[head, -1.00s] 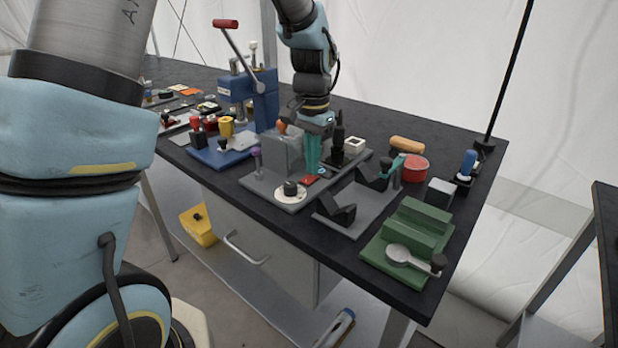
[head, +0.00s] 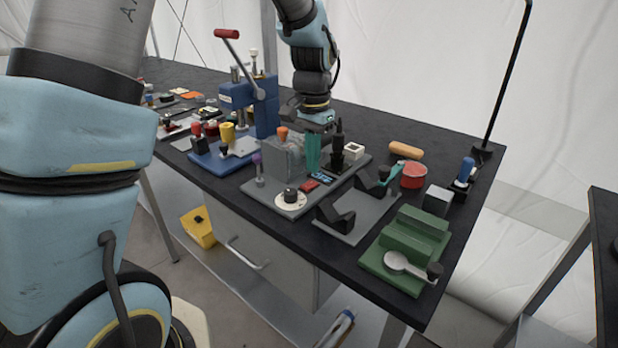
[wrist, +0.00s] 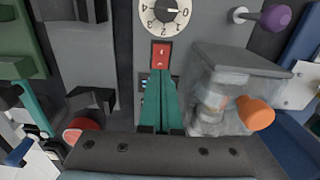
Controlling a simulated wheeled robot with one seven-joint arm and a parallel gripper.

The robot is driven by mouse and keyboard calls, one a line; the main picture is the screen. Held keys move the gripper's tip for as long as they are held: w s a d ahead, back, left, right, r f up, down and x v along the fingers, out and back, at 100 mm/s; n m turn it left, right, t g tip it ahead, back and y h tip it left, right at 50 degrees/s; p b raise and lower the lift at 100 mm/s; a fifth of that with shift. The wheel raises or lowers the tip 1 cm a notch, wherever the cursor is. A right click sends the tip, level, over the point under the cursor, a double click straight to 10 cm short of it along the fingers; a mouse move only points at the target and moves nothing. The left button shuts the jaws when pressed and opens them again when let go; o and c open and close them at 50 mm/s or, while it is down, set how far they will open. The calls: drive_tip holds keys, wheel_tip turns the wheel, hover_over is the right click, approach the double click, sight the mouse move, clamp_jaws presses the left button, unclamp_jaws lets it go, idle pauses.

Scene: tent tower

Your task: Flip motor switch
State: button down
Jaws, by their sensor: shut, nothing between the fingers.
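A red rocker switch (head: 309,186) sits on a grey machine base (head: 268,200), behind the white numbered dial (head: 291,200) with its black knob. In the wrist view the red switch (wrist: 161,55) lies directly below the dial (wrist: 165,14). My gripper (head: 313,168) points down over the base, shut and empty, its green fingers together. In the wrist view the fingertips (wrist: 161,75) are close to the switch's lower edge; I cannot tell whether they touch it. A small blue display (head: 322,177) shows beside the switch and is partly hidden by the fingers in the wrist view.
A clear box with an orange knob (wrist: 255,113) stands close to the right of my fingers in the wrist view. A purple knob (head: 257,160) and a black post (head: 338,140) rise nearby. A grey fixture (head: 352,215) and green block (head: 409,245) stand at right.

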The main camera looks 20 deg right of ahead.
sight(312, 182)
drive_tip(key=shift+r+p, duration=1.5)
drive_tip(key=shift+r, duration=0.6)
